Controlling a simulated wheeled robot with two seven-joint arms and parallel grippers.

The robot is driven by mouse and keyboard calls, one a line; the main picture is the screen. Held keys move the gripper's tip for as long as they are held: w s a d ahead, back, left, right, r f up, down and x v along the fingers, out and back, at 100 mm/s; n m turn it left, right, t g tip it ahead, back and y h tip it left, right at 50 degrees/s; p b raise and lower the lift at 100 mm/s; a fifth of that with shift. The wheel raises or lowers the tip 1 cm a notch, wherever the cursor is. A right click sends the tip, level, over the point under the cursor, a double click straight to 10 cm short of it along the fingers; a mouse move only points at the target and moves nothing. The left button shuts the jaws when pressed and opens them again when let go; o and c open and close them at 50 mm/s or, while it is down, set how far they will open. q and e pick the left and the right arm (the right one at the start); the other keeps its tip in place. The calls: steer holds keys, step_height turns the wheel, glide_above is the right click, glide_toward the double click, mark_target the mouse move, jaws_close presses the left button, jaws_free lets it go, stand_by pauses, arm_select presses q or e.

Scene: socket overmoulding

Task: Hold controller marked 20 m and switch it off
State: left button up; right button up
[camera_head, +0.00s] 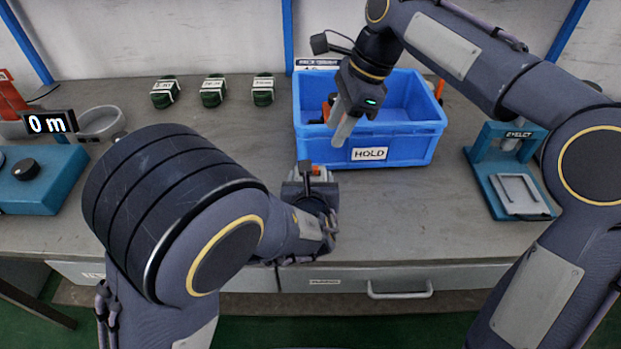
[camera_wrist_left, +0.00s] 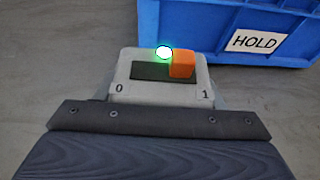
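A small grey controller (camera_wrist_left: 160,92) shows in the left wrist view, with an orange slider (camera_wrist_left: 182,64) at the end marked 1 and a lit green lamp (camera_wrist_left: 163,52). No 20 m mark is readable on it. In the head view the controller (camera_head: 318,173) is at the far end of my left gripper (camera_head: 312,185), just before the blue bin. Pale finger parts flank it in the wrist view, but their grip on it is unclear. My right gripper (camera_head: 343,132) points down at the front wall of the blue bin; its fingers overlap side-on.
The blue bin (camera_head: 413,140), labelled HOLD, has dark and orange items inside. A 0 m display (camera_head: 50,123) and teal box (camera_head: 30,190) stand left. Several green-black coils (camera_head: 213,91) lie at the back. A teal eyelet press (camera_head: 490,165) stands right.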

arm_select(q)
steer(key=c, duration=0.3)
arm_select(e)
steer(key=shift+c, duration=0.5)
arm_select(q)
steer(key=shift+c, duration=0.2)
arm_select(e)
steer(key=shift+d+f, duration=0.15)
steer(key=shift+d, duration=0.2)
steer(key=shift+c, duration=1.2)
steer(key=d+y, duration=0.1)
steer(key=d, duration=0.2)
steer(key=d+f+m+y, duration=0.1)
steer(key=d+y, duration=0.1)
steer(key=d, duration=0.1)
steer(key=d+f+y, duration=0.1)
steer(key=d+y, duration=0.1)
steer(key=d, duration=0.2)
steer(key=shift+s+m+t, duration=0.4)
jaws_close()
